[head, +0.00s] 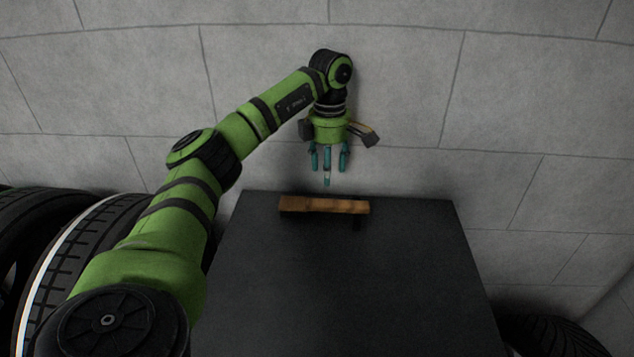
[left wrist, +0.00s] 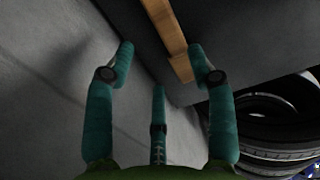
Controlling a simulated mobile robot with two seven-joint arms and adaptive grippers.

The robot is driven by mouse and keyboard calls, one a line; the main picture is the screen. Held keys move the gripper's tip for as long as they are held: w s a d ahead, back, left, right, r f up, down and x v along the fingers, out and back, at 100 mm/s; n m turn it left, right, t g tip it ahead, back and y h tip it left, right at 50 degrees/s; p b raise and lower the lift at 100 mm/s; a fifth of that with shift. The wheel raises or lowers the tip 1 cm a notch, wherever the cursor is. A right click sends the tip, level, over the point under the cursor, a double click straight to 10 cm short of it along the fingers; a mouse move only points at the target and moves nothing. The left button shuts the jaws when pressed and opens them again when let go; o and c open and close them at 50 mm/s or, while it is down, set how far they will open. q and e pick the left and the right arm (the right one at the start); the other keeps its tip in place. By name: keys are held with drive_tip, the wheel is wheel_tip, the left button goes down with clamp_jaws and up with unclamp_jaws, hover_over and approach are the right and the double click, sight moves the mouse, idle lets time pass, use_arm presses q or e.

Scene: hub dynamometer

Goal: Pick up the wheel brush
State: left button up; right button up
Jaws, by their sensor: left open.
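In the left wrist view the brush's wooden body (left wrist: 170,35) runs down from the top edge, between the left and right fingers (left wrist: 160,65) in the picture. Part of it is cut off by the frame. My right gripper is not in view.
A grey block wall (head: 400,90) stands close behind the table and my left gripper. Tires (head: 85,245) stand left of the table, and another tire (head: 550,335) is at the lower right. The table's middle and front are clear.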

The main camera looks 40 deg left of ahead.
sight(326, 200)
use_arm(q)
wheel_tip(326, 200, down, 3)
drive_tip(key=shift+s+b, duration=0.1)
drive_tip(key=shift+b, duration=0.7)
drive_tip(key=shift+f, duration=0.85)
drive_tip(key=f, duration=0.1)
drive_tip(key=f+p, duration=0.1)
drive_tip(key=f, duration=0.1)
drive_tip(key=f+p, duration=0.1)
drive_tip(key=shift+s+f, duration=0.25)
drive_tip(key=shift+f, duration=0.45)
drive_tip(key=c, duration=1)
use_arm(e)
drive_tip(key=shift+w+a+f, duration=0.15)
drive_tip(key=shift+w+f, duration=0.4)
drive_tip(key=shift+w, duration=0.15)
